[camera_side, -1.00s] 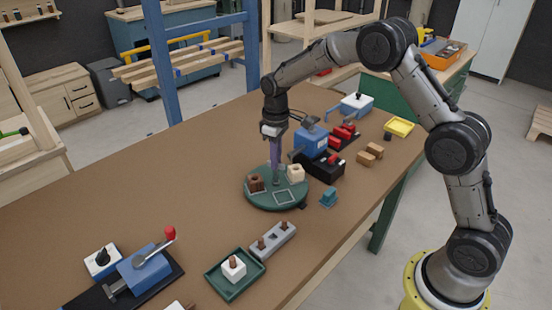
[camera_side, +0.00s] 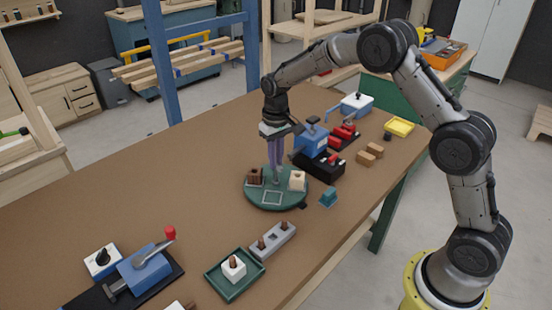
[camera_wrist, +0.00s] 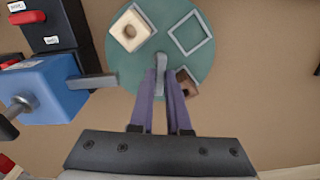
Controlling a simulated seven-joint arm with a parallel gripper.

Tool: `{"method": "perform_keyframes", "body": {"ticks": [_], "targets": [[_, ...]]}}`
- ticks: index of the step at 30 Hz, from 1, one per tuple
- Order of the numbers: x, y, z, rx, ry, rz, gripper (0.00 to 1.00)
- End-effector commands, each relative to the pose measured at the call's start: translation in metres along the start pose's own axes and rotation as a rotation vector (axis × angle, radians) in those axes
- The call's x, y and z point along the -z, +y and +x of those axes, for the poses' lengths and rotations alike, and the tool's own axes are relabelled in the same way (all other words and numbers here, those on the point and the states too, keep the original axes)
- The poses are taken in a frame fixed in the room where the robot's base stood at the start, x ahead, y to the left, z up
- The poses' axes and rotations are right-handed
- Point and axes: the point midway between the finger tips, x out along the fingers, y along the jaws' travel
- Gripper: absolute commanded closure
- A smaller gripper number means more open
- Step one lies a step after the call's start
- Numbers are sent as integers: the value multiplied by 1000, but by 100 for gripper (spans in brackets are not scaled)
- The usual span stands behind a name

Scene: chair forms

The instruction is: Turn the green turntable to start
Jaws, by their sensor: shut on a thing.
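The green turntable (camera_side: 290,200) lies flat on the brown table and also shows in the wrist view (camera_wrist: 183,62). It carries a cream block with a hole (camera_side: 298,180), a brown block (camera_side: 255,176) and an empty grey square outline (camera_side: 272,198). In the wrist view the cream block (camera_wrist: 129,31) is upper left, the outline (camera_wrist: 191,33) upper right, and the brown block (camera_wrist: 187,83) partly behind a finger. My gripper (camera_side: 276,179) points down over the middle. Its purple fingers (camera_wrist: 161,80) are shut on the turntable's grey upright handle (camera_wrist: 160,64).
A blue vise (camera_side: 312,140) on a black base stands close behind right, its grey bar reaching toward the turntable in the wrist view. A teal block (camera_side: 328,197) lies to the right. A grey holed bar (camera_side: 273,240) and green tray (camera_side: 234,287) are in front.

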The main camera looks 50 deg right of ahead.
Motion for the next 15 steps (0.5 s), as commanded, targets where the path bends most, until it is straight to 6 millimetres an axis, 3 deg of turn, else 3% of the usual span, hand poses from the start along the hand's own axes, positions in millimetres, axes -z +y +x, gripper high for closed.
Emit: {"method": "perform_keyframes", "body": {"ticks": [15], "targets": [[2, 0, -4, 3, 10, 259, 100]]}}
